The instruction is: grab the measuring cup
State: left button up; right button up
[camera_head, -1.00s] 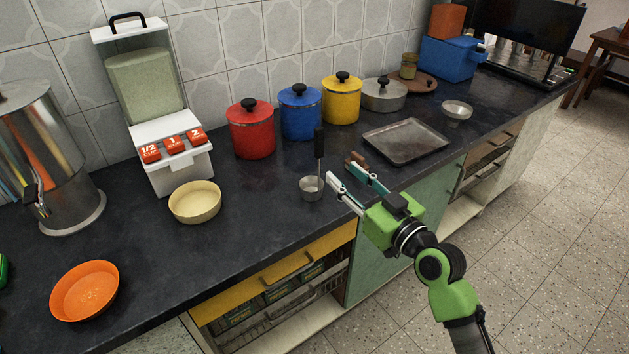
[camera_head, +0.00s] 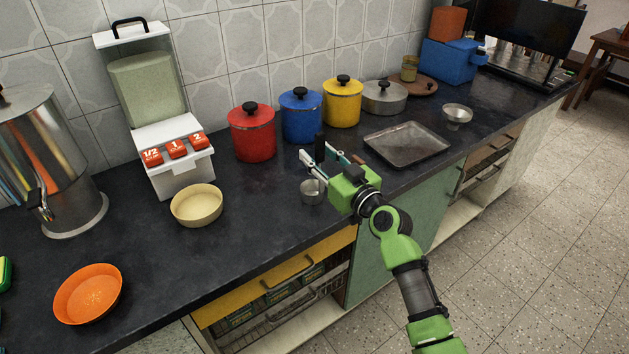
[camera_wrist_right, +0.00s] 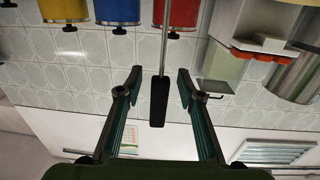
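The measuring cup (camera_head: 312,193) is a small steel cup on the dark counter, with a long upright handle ending in a black grip (camera_head: 320,147). My right gripper (camera_head: 316,156) is at the height of the handle, its fingers spread to either side of it. In the right wrist view, which looks upside down, the black grip (camera_wrist_right: 159,102) stands between the two open fingers of my right gripper (camera_wrist_right: 159,78), with gaps on both sides. The cup's bowl is out of that view. My left gripper is not in view.
Red (camera_head: 252,135), blue (camera_head: 301,118) and yellow (camera_head: 342,103) canisters stand behind the cup. A metal tray (camera_head: 406,143) lies to its right. A cream bowl (camera_head: 197,205) and a white dispenser (camera_head: 180,170) are left.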

jog(key=shift+w, duration=0.1)
grip_shut()
jog(key=shift+r, duration=0.15)
